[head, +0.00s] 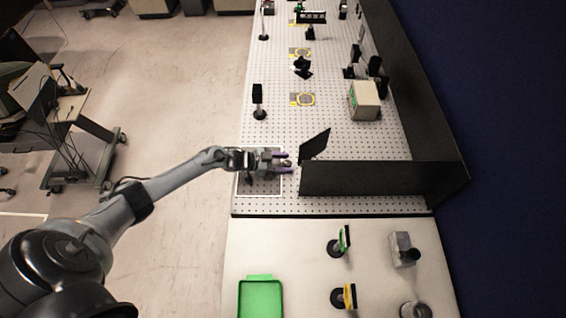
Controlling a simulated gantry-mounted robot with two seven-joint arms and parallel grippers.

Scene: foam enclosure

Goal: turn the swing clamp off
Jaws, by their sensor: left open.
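My left arm reaches in from the left, and my left gripper (288,163) is over the near-left corner of the perforated board. Its two purple-tipped fingers are apart and point right. A small dark part shows at the fingers, but I cannot tell if it is the swing clamp or part of my gripper. I cannot make out the swing clamp or its lever position for certain. A grey plate with a white outline (262,188) lies under the gripper. My right gripper is not in view.
A black panel (365,178) and a tilted black plate (314,145) stand just right of the gripper. The perforated board (275,135) bears several posts and a beige box (364,101). A green tray (261,300) and mounted parts stand on the near white table.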

